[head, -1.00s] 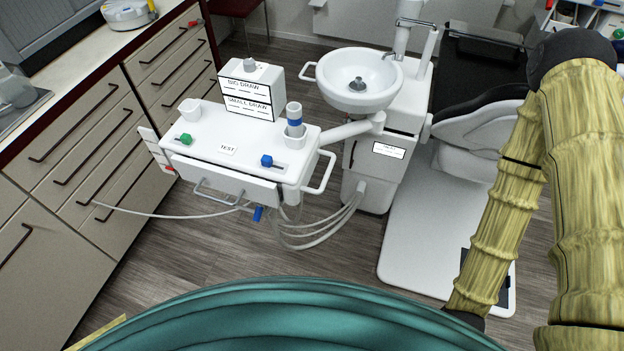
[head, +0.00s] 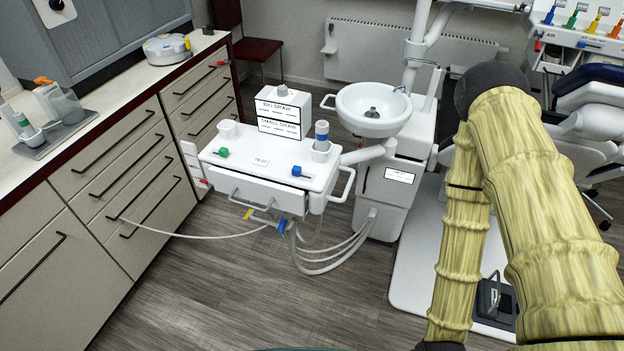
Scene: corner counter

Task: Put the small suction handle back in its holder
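I cannot tell for sure which thing is the small suction handle. A thin white hose (head: 205,236) runs left from the dental unit (head: 268,172) toward the cabinet drawers, and its far end is too small to make out. A blue handle (head: 282,226) and a small yellow piece (head: 247,214) show under the unit's front edge. Several pale hoses (head: 335,254) loop below its right side. The holder cannot be made out clearly. My arm crosses the right of the view, and my gripper is not in view.
A wood-look floor (head: 240,300) lies open in front of the unit. Drawer cabinets (head: 60,245) with a counter stand at left. A white basin (head: 372,108) stands behind the unit. A dark foot pedal (head: 494,298) sits on the white chair base (head: 410,265).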

